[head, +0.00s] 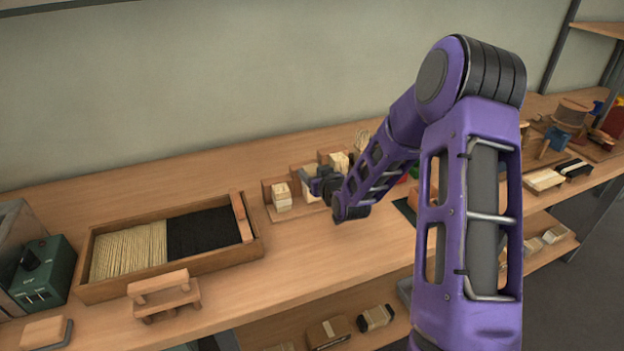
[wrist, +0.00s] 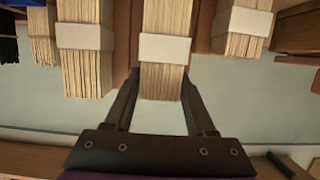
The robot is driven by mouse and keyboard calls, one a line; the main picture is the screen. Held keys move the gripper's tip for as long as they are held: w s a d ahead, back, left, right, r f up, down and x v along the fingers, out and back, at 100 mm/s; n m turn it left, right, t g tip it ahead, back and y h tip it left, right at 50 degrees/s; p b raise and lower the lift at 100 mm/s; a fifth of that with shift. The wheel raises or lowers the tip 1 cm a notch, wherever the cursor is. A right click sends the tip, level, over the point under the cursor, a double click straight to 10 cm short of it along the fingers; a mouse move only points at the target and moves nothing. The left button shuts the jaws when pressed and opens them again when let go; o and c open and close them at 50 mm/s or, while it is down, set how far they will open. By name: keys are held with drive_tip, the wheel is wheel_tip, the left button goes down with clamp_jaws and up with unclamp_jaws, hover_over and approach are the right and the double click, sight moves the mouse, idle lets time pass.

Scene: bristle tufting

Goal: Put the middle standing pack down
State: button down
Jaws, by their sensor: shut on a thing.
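The middle standing pack (wrist: 166,20) is a bundle of pale bristles with a white band, between the two fingers of my gripper (wrist: 160,82) in the wrist view. My gripper is shut on this pack. In the head view my gripper (head: 318,184) is at the row of packs on the bench, and the middle pack (head: 307,193) is partly hidden behind it. A similar banded pack (head: 282,198) stands left of it, and another (head: 340,162) stands to the right. I cannot tell whether the held pack touches its stand.
A wooden tray (head: 172,272) of pale and black bristles lies left on the bench, with a small wooden stand (head: 163,295) before it. A green box (head: 42,272) is at far left. The bench (head: 340,250) between tray and arm is clear. The wall is behind.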

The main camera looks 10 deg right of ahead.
drive_tip(key=shift+f, duration=0.9)
drive_tip(key=shift+f, duration=0.1)
drive_tip(key=shift+f+b, duration=0.15)
drive_tip(key=shift+b, duration=0.15)
drive_tip(key=shift+c, duration=1.1)
unclamp_jaws()
drive_tip(key=shift+r+p, duration=0.35)
drive_tip(key=shift+p, duration=0.05)
drive_tip(key=v, duration=1.2)
drive_tip(key=shift+w+d, duration=0.1)
drive_tip(key=shift+w, duration=0.05)
